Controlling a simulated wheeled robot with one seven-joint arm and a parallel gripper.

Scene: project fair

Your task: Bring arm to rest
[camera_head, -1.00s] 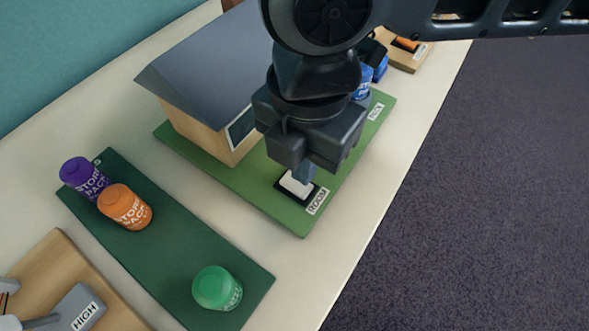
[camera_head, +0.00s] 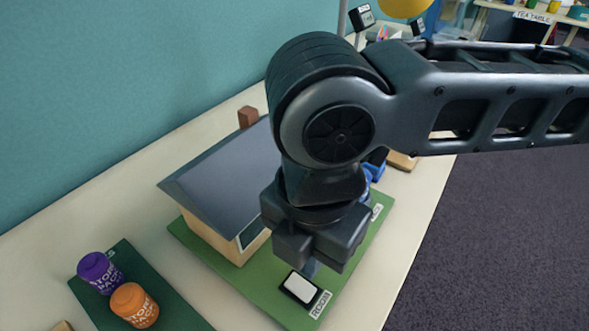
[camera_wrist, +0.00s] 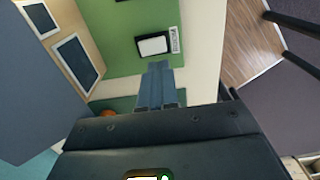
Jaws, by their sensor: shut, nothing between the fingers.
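My gripper (camera_head: 311,268) hangs from my arm above the green base board of the model house, just behind the white switch (camera_head: 301,287) by the ROOM label. In the wrist view my fingers (camera_wrist: 158,85) are together with nothing between them. The white switch on its black plate also shows there (camera_wrist: 153,46), just past the fingertips. The fingertips look a little apart from it. My arm reaches in from the right of the head view and hides part of the house and board.
The model house (camera_head: 220,185) with a grey roof stands on the green board (camera_head: 262,293). A purple pack (camera_head: 100,272) and an orange pack (camera_head: 134,305) stand on a dark green mat at the lower left. A blue thing (camera_head: 375,168) is partly hidden behind my arm. Teal wall behind; open floor right.

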